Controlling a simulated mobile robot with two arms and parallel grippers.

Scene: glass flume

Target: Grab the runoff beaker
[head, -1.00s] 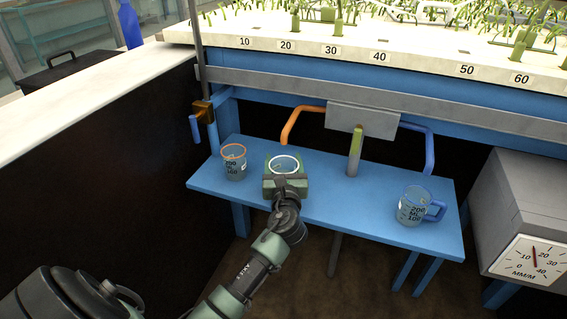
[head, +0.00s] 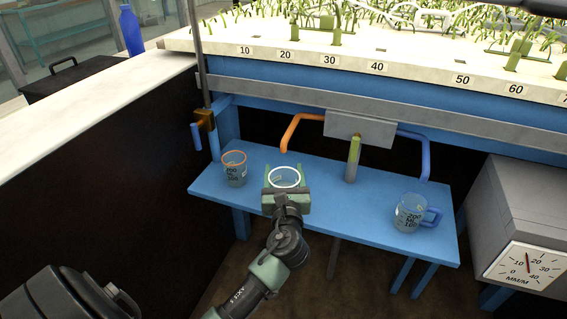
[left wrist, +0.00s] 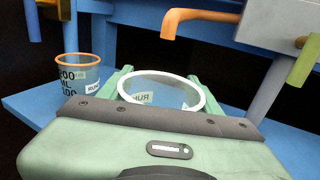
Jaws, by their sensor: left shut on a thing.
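My left gripper (head: 285,184) is shut on a clear beaker with a white rim (head: 284,172), whose fingers lie along its two sides. In the left wrist view, the white-rimmed beaker (left wrist: 160,86) is upright between the green fingers, and lettering beginning with "RU" shows partly on it. Its lower part is hidden by the gripper, so I cannot tell whether it touches the blue bench. An orange-rimmed beaker (head: 235,170) stands just to the left, with a 200 ML scale and partly cut-off lettering. My right gripper is not in view.
A blue-handled jug (head: 410,212) stands at the right of the blue bench (head: 335,212). An orange spout (head: 297,124), a blue pipe (head: 428,157) and a green-topped grey tube (head: 353,160) are behind. A gauge box (head: 505,208) stands at right.

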